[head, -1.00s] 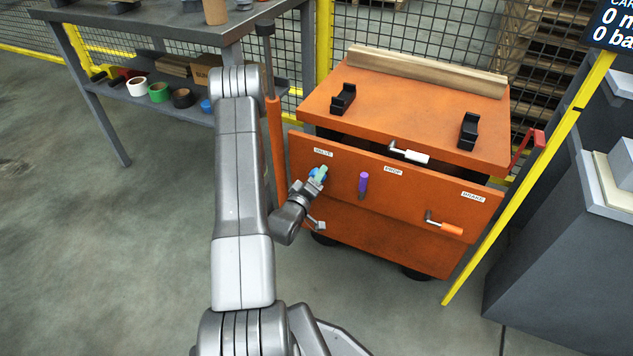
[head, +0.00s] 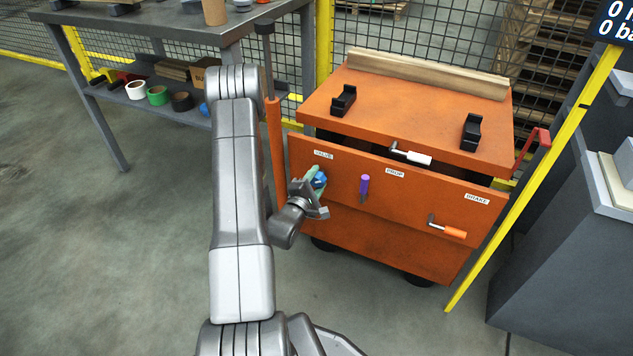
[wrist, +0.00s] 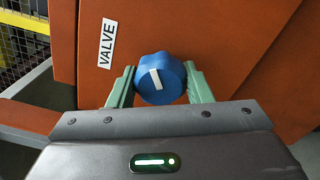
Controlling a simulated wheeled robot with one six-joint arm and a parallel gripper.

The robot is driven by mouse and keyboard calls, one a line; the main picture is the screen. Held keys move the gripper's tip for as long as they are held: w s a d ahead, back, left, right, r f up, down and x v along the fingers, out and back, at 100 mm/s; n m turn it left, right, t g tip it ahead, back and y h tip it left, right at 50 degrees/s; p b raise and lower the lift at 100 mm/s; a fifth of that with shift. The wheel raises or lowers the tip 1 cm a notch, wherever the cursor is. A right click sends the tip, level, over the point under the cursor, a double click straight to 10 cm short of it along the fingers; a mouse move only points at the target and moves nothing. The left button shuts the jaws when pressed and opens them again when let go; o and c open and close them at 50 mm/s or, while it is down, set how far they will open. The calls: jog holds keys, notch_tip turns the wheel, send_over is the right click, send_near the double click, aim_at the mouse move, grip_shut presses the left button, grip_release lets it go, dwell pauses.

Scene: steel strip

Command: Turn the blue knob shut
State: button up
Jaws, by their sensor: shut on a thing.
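The blue knob (wrist: 161,82) sits on the orange front panel beside the VALVE label (wrist: 107,45). In the wrist view its white mark tilts slightly from vertical, leaning to the upper left. My gripper (wrist: 160,88) has a green finger on each side of the knob and is shut on it. In the head view the knob (head: 319,180) shows between the fingers of my gripper (head: 316,187), partly hidden by them.
On the same orange cart, a purple peg (head: 364,186) stands right of the knob near the PROP label (head: 395,173). An orange-handled crank (head: 448,229) is under the BRAKE label. A white-handled crank (head: 412,155) sits at the panel's top edge. A yellow post (head: 535,170) stands at right.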

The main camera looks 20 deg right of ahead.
jog(key=n, duration=0.5)
jog(key=shift+n, duration=0.3)
jog(key=n, duration=0.5)
jog(key=shift+p, duration=0.35)
jog(key=shift+f, duration=0.1)
jog(key=o, duration=1)
jog(key=shift+c, duration=0.2)
jog(key=p+v, duration=0.2)
jog(key=v, duration=1.2)
jog(key=shift+d, duration=0.15)
